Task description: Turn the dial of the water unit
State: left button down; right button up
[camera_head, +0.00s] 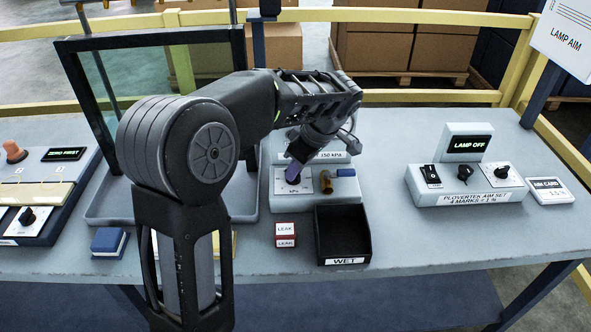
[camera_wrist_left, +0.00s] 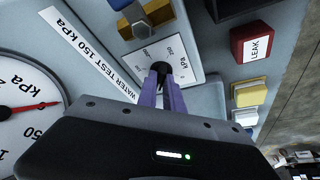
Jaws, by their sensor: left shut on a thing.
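The water unit (camera_head: 345,191) is a pale grey box at the middle of the table, with a "150 kPa" label. Its dial (camera_wrist_left: 160,66) is a small black knob on a white scale plate, seen in the left wrist view. My left gripper (camera_head: 293,172) reaches down to the dial, and its purple fingers (camera_wrist_left: 164,88) are shut on the knob. In the head view the fingers hide most of the knob. A round gauge (camera_wrist_left: 22,110) with a red needle shows at the left of the wrist view. My right gripper is not in view.
A brass valve (camera_head: 326,182) and a blue cap (camera_head: 346,172) sit right beside the dial. In front are red-and-white LEAK blocks (camera_head: 286,229) and a black WET tray (camera_head: 343,255). The lamp unit (camera_head: 467,187) stands at right, with bare table between.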

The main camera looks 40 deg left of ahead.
pick_arm(q)
jog(key=m+t+b, duration=0.1)
jog(key=m, duration=0.1)
jog(key=m+b, duration=0.1)
jog(key=m, duration=0.1)
jog(key=shift+s+f+m+t+h+b, duration=0.1)
jog(key=shift+s+m+t+h+b, duration=0.05)
jog(key=shift+m+t+h+b, duration=0.2)
jog(key=m+t+b, duration=0.1)
jog(key=m, duration=0.1)
jog(key=shift+a+m, duration=0.1)
jog(key=shift+m, duration=0.25)
jog(key=shift+s+m+t+h, duration=0.1)
jog(key=shift+m+t+h, duration=0.25)
jog(key=shift+m, duration=0.55)
jog(key=m+h, duration=0.1)
jog(key=m, duration=0.2)
jog(key=shift+a+m+t, duration=0.15)
jog(key=shift+m+t, duration=0.15)
jog(key=shift+t, duration=0.1)
jog(key=m+h, duration=0.2)
jog(key=m, duration=0.3)
jog(key=shift+a, duration=0.15)
jog(key=m+h, duration=0.1)
jog(key=m, duration=0.3)
jog(key=shift+h, duration=0.4)
jog(key=shift+a+m+g+h, duration=0.1)
jog(key=shift+m+g+h, duration=0.35)
jog(key=shift+m, duration=1.35)
